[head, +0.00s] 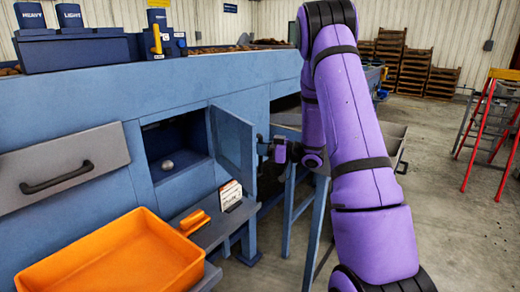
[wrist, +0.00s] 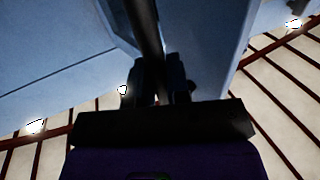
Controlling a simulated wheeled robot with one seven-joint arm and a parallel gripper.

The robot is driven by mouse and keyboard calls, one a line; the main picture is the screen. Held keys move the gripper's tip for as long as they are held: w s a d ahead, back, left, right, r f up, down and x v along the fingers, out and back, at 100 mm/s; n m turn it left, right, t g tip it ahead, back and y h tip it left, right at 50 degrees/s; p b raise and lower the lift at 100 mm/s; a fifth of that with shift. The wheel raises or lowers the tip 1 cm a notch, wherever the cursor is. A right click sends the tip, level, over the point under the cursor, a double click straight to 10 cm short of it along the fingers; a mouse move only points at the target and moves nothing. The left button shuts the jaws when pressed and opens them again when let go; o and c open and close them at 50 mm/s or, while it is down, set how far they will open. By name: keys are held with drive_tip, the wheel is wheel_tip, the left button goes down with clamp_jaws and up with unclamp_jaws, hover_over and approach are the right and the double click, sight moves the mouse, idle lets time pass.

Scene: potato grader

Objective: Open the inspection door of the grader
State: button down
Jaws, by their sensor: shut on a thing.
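The inspection door (head: 232,142) of the blue grader (head: 75,115) stands swung wide open, out from the right side of its opening (head: 176,143). A grey rounded object (head: 168,166) shows inside the opening. My gripper (head: 266,148) is at the door's outer edge, on its far side in the head view. In the wrist view my gripper (wrist: 156,92) is shut on a dark bar, the door handle (wrist: 146,30), with blue panels on both sides. The exact grip is dark and partly hidden.
An orange tray (head: 115,262) stands at the front left, below a grey drawer with a black handle (head: 57,178). A shelf (head: 222,228) under the opening holds an orange tool (head: 194,222) and a white labelled box (head: 230,194). A red stepladder (head: 490,130) stands far right; floor between is clear.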

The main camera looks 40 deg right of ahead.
drive_tip(key=c, duration=1.1)
unclamp_jaws()
drive_tip(key=v, duration=1)
drive_tip(key=shift+s+d, duration=0.2)
drive_tip(key=shift+s, duration=0.1)
